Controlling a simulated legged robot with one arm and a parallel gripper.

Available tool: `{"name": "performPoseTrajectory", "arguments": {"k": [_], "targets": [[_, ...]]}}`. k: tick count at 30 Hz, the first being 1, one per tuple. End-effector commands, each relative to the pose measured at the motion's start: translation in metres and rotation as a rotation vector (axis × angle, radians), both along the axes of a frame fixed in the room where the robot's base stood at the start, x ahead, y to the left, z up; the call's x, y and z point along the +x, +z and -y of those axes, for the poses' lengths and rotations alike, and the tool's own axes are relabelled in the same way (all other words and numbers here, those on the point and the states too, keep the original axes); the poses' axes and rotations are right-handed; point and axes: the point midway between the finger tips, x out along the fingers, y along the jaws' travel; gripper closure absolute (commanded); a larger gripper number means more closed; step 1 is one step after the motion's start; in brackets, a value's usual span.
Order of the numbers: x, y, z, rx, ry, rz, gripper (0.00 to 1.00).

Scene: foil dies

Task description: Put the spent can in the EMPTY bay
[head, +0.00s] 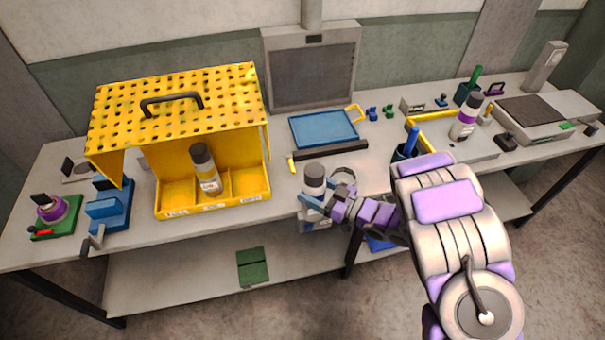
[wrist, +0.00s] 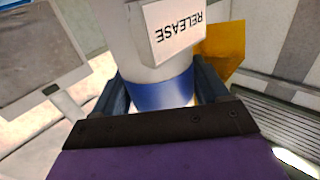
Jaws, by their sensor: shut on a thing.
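My gripper (head: 318,203) is shut on a can (head: 314,176) with a grey cap, held upright at the front edge of the bench, right of the yellow rack. In the wrist view, the can (wrist: 160,60) is pale with a blue band and a tag reading RELEASE, between the jaws (wrist: 160,95). The yellow rack (head: 215,205) has three bays under a perforated cover. A grey-capped can with an orange band (head: 206,172) stands in the middle bay. The left bay (head: 178,192) and right bay (head: 248,182) look clear. The bay labels are too small to read surely.
The raised perforated cover (head: 175,105) with its black handle overhangs the bays. A blue tray (head: 325,129) and black bar (head: 330,150) lie behind my gripper. Blue (head: 108,208) and green (head: 55,218) fixtures sit at left.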

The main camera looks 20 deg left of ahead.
Motion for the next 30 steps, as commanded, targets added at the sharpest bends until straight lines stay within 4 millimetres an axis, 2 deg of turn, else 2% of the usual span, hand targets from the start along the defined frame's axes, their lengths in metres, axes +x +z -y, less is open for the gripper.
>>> {"name": "performPoseTrajectory", "arguments": {"k": [6,12,26,29,30], "targets": [[-0.017,0.003,0.018,-0.001,0.0,0.001,0.66],[-0.02,0.003,0.021,0.0,0.002,0.002,0.66],[-0.019,0.003,0.022,0.002,0.0,0.001,0.66],[-0.01,0.004,0.024,0.002,-0.023,0.001,0.66],[-0.002,0.005,0.026,0.002,-0.046,0.003,0.66]]}}
